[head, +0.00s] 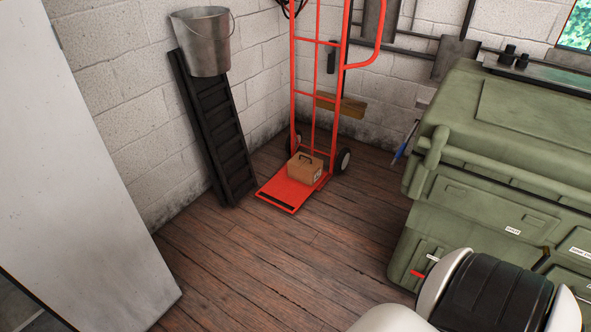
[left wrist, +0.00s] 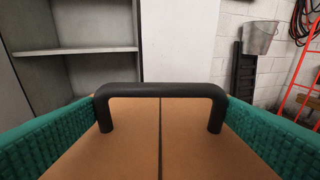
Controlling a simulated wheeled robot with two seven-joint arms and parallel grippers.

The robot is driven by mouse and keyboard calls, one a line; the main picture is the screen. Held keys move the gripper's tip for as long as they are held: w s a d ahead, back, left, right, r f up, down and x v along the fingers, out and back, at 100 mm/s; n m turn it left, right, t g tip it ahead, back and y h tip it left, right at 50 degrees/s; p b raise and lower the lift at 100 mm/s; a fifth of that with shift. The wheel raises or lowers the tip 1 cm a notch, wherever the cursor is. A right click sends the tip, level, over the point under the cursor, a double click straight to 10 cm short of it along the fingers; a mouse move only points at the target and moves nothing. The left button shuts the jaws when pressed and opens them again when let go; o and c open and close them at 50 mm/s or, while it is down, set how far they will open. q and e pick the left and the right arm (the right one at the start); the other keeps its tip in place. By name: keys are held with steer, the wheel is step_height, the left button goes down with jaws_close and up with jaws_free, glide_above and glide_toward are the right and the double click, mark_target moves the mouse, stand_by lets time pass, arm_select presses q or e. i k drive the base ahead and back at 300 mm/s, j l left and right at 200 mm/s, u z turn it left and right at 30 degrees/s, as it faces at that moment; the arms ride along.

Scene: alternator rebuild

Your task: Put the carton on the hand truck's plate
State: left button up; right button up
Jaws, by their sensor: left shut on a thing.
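The red hand truck (head: 293,70) stands against the back wall in the head view. A small brown carton with a dark handle (head: 303,170) sits on the back of its red plate (head: 282,194), whose front is bare. In the left wrist view, another brown carton top (left wrist: 125,150) with a black handle (left wrist: 160,90) fills the near view. The green pads of my left gripper (left wrist: 160,112) are on both sides of the handle, shut on it. The hand truck's red frame (left wrist: 301,70) shows far off at the right there. My right gripper is not in view.
A bucket (head: 203,42) is above a black ramp (head: 212,125) leaning on the wall, left of the hand truck. Green cases (head: 470,180) stand at the right. The wooden floor (head: 270,260) before the plate is clear. Grey shelving (left wrist: 75,48) is behind the held carton.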

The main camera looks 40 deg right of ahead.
mark_target(286, 190)
steer(key=i+l+z, duration=0.15)
steer(key=i+l, duration=1.1)
steer(key=l, duration=0.15)
